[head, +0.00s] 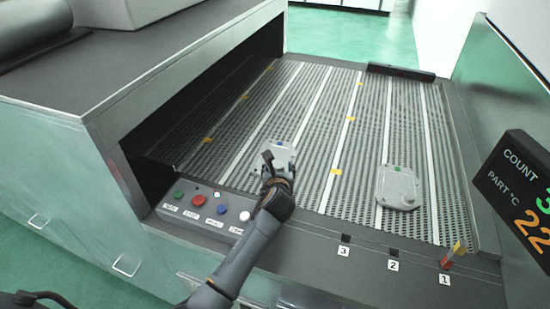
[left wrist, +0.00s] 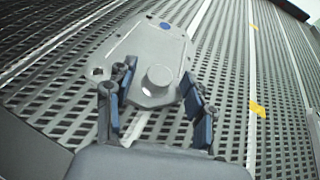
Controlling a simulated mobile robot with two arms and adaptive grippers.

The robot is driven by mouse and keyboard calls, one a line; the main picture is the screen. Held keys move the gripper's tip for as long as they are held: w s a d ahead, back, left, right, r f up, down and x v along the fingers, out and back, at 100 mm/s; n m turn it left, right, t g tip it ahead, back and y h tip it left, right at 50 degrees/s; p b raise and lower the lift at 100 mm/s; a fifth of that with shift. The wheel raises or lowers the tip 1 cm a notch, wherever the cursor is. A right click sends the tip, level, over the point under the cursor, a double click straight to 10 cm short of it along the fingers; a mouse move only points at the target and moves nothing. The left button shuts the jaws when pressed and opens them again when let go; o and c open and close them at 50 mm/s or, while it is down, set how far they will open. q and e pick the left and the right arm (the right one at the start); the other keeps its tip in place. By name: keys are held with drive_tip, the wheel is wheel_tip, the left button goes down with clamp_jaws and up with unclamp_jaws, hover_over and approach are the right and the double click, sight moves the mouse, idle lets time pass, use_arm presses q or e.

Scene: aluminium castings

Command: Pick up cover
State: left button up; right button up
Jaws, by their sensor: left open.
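A grey cast cover (head: 282,152) lies on the slatted conveyor in the head view, partly hidden behind my left gripper. In the left wrist view the cover (left wrist: 146,50) is a flat plate with a round boss, a blue dot and corner holes. My left gripper (head: 270,165) is open at the cover's near end. In the wrist view its two fingers (left wrist: 158,98) stand on either side of the boss end; I cannot tell whether they touch it. A second grey cover (head: 398,187) lies on the belt to the right. My right gripper is not in view.
A button panel (head: 205,207) stands left of my arm. The machine's dark hood (head: 150,60) overhangs the belt's left side. A counter display (head: 520,195) stands at the right. A red and yellow peg (head: 453,255) sits at slot 1. The belt between the covers is clear.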

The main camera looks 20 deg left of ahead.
use_arm(q)
drive_tip(key=shift+s, duration=0.1)
drive_tip(key=c, duration=0.3)
clamp_jaws()
drive_tip(key=shift+r, duration=0.1)
drive_tip(key=shift+r, duration=0.1)
